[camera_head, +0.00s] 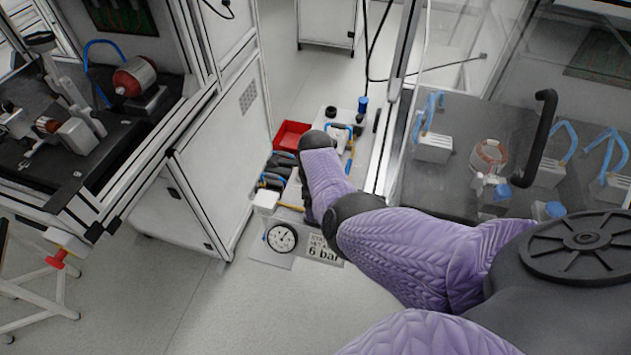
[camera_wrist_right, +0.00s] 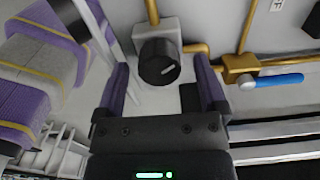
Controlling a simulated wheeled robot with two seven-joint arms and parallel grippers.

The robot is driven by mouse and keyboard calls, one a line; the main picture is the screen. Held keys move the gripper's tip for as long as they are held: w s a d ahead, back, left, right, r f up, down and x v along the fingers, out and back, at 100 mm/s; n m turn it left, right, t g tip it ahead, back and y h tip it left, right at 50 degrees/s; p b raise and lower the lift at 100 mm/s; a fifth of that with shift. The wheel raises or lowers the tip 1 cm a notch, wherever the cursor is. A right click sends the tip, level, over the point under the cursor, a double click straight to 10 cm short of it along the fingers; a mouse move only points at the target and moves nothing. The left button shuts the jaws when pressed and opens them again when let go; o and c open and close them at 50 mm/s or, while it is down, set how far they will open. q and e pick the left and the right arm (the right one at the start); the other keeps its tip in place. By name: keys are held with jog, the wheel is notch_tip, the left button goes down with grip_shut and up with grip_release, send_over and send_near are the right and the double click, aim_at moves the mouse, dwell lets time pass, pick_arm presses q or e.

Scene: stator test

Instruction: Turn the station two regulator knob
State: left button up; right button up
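The regulator knob (camera_wrist_right: 158,62) is a round black knob with a light pointer mark, on a grey block with brass pipes in the right wrist view. My right gripper (camera_wrist_right: 163,72) is open, its two fingers apart on either side of the knob, which stands ahead of the gap. I cannot tell whether they touch it. In the head view my right arm reaches to the pneumatic panel and hides its gripper. A white dial gauge (camera_head: 281,238) and a sign (camera_head: 322,249) reading "6 bar" show beside the arm. My left gripper is not in view.
A brass valve with a blue handle (camera_wrist_right: 272,81) is right of the knob. A red bin (camera_head: 291,134) stands behind the arm. A white cabinet (camera_head: 215,150) is at left, and a glass-fronted station with a black door handle (camera_head: 535,135) at right.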

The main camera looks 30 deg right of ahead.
notch_tip(320, 180, up, 9)
jog(key=p, duration=0.6)
jog(key=shift+r, duration=0.5)
